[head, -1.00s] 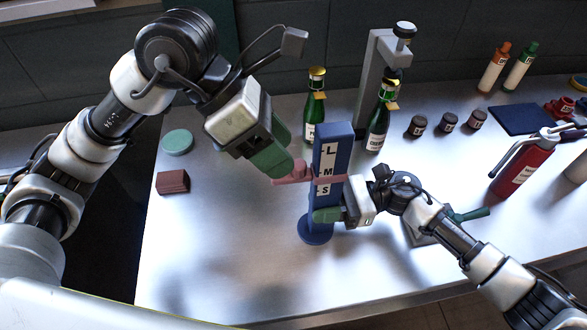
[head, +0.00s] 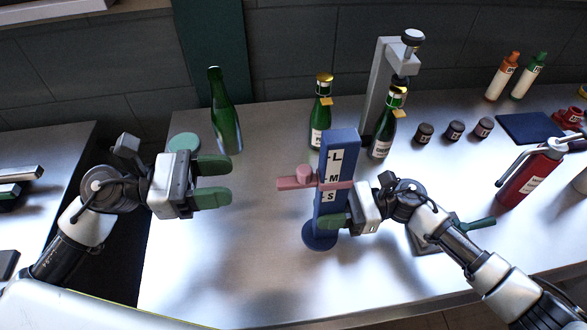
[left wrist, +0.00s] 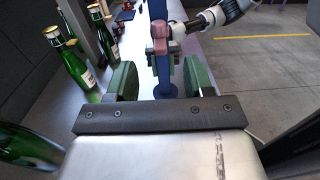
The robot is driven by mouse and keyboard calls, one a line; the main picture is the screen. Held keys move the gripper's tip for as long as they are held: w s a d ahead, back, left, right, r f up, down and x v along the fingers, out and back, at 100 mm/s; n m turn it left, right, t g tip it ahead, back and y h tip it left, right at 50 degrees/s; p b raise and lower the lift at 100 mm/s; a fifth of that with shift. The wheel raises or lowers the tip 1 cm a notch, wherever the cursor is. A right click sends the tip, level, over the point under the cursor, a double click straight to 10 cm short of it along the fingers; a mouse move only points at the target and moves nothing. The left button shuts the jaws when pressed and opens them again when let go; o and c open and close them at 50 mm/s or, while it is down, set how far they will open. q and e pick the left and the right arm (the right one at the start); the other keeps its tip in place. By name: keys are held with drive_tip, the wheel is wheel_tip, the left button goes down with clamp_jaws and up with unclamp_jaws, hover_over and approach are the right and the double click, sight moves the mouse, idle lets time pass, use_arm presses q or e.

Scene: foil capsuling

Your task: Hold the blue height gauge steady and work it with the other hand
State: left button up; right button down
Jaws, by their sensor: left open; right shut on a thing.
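The blue height gauge (head: 339,145) stands upright on its round base (head: 319,238), marked L, M and S down its face. Its pink slider (head: 303,174) sits between the M and S marks, with its arm reaching left. My right gripper (head: 330,222) is shut on the gauge's lower post, just above the base. My left gripper (head: 229,180) is open and empty, left of the slider and apart from it. In the left wrist view the gauge (left wrist: 163,72) and slider (left wrist: 160,38) show ahead, between the open green fingers.
A bare-topped green bottle (head: 227,125) stands behind my left gripper. Two gold-topped bottles (head: 320,115) (head: 383,135) and a grey press (head: 376,85) stand behind the gauge. A red extinguisher-like bottle (head: 530,175) is at right.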

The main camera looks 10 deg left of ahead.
sight(294, 180)
use_arm(q)
drive_tip(key=x, duration=1.1)
drive_tip(key=shift+w+d+f, duration=0.1)
drive_tip(key=shift+w+d, duration=0.15)
drive_tip(key=shift+d, duration=0.1)
clamp_jaws()
